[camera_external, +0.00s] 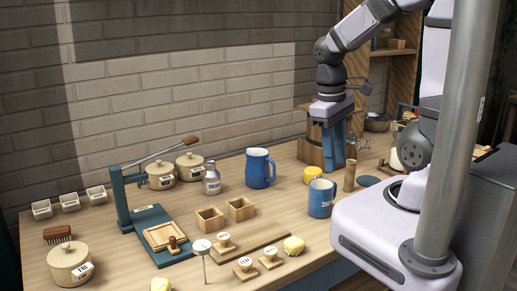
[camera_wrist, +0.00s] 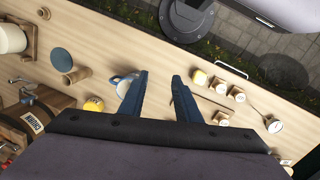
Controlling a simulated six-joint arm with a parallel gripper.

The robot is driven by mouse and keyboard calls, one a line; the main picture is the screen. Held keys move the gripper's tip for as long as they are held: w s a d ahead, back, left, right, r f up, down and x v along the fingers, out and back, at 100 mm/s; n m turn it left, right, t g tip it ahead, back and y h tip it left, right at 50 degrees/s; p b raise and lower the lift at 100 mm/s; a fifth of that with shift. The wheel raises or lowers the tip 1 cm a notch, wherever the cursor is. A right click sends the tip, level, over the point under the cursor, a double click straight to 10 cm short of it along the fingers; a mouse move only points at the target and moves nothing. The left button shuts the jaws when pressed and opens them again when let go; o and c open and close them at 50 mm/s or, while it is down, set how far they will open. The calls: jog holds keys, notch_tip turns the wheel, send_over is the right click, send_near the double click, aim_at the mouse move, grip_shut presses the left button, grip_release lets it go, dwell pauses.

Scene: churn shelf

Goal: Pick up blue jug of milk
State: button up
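Two blue jugs stand on the table. A larger blue jug (camera_external: 260,169) stands left of my gripper in the outside view. A smaller blue jug with a white label (camera_external: 321,199) stands nearer the front. A blue-rimmed jug, white inside, shows partly behind my left finger in the wrist view (camera_wrist: 122,84); it seems to be the smaller one. My gripper (camera_external: 335,150) hangs over the back right of the table, pointing down. Its blue fingers are apart and empty in the wrist view (camera_wrist: 159,98).
A yellow lump (camera_external: 312,174) and a wooden cylinder (camera_external: 350,176) stand near the smaller jug. Small wooden boxes (camera_external: 240,209) lie in the middle.

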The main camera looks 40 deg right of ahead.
aim_at(274, 169)
jog(key=w+d+f+n+h+b, duration=0.1)
jog(key=w+d+n+h+b, duration=0.2)
jog(key=w+n+h, duration=0.7)
jog(key=w+a+n+t+h+b, duration=0.1)
jog(key=w+a+n+t, duration=0.2)
jog(key=w+n, duration=0.35)
jog(key=w+a+n+t+b, duration=0.1)
jog(key=w+a+n+t, duration=0.15)
jog(key=w, duration=0.75)
notch_tip(274, 169, down, 12)
jog(key=shift+p+x, duration=2.2)
jog(key=shift+x, duration=0.9)
jog(key=shift+w+d+f, duration=0.1)
jog(key=shift+d+f, duration=0.25)
jog(key=shift+d, duration=0.05)
grip_shut()
jog(key=shift+r, duration=0.15)
